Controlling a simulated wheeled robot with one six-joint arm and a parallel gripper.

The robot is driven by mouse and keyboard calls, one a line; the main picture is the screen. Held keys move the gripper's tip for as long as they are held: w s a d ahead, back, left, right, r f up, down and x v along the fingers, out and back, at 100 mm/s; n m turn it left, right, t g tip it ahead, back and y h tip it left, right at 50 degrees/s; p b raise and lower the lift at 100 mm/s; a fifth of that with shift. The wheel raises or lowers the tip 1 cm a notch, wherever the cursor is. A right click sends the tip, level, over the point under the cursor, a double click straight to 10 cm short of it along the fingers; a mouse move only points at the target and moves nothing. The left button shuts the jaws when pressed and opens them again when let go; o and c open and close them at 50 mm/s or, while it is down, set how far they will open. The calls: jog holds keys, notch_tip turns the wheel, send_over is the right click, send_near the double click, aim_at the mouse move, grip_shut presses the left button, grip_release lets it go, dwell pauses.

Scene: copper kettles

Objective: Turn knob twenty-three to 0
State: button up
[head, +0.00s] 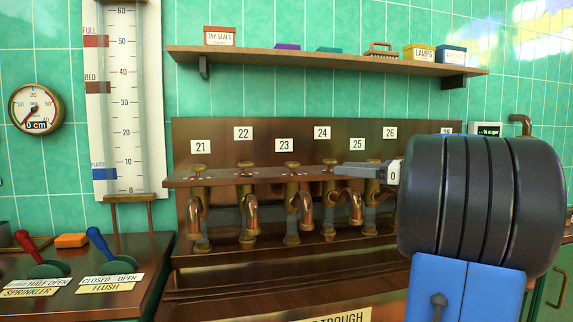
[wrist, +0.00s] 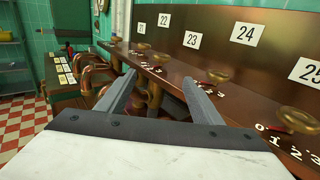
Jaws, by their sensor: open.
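Knob twenty-three (head: 291,166) is a round brass knob on the copper ledge, under the label 23 (head: 284,145). In the wrist view the knob (wrist: 161,57) shows beyond my fingertips, between them in the picture, below and left of its label (wrist: 192,39). Its pointer and scale are too small to read. My gripper (head: 340,170) reaches in from the right, with its fingertips near knob twenty-four (head: 330,162), right of knob twenty-three. In the wrist view my gripper (wrist: 159,76) has its two grey fingers apart with nothing between them. It is clear of knob twenty-three.
Knob twenty-four (wrist: 217,73) and knob twenty-five (wrist: 300,118) stand right of my fingers in the wrist view. Copper taps hang under the ledge (head: 260,179). A wooden shelf (head: 270,56) with small boxes is above. Levers (head: 103,243) stand at the left.

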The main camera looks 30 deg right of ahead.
aim_at(297, 163)
jog(key=shift+w+r, duration=0.2)
jog(key=shift+w, duration=0.2)
jog(key=x, duration=1.6)
jog(key=shift+w+a+r, duration=0.15)
jog(key=shift+w+a, duration=0.1)
jog(key=shift+w, duration=0.05)
jog(key=c, duration=1.1)
